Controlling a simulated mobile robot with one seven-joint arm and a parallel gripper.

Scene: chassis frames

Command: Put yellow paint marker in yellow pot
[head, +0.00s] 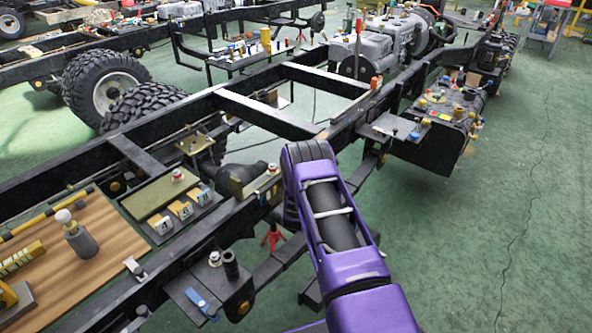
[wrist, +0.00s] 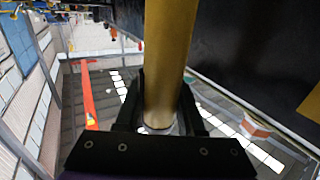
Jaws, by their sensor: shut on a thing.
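In the wrist view my gripper (wrist: 160,118) is shut on a yellow cylinder, which I take for the yellow paint marker (wrist: 168,50). The marker stands out from between the dark fingers and runs past the top edge of the picture. In the head view my purple arm reaches over the black chassis rail (head: 325,140). My gripper and the marker are hidden there behind the arm. I cannot tell for sure which thing is the yellow pot. Small yellow-topped items (head: 458,110) stand on the dark tank at the right, too small to make out.
A red stand (head: 272,238) is below the rail.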

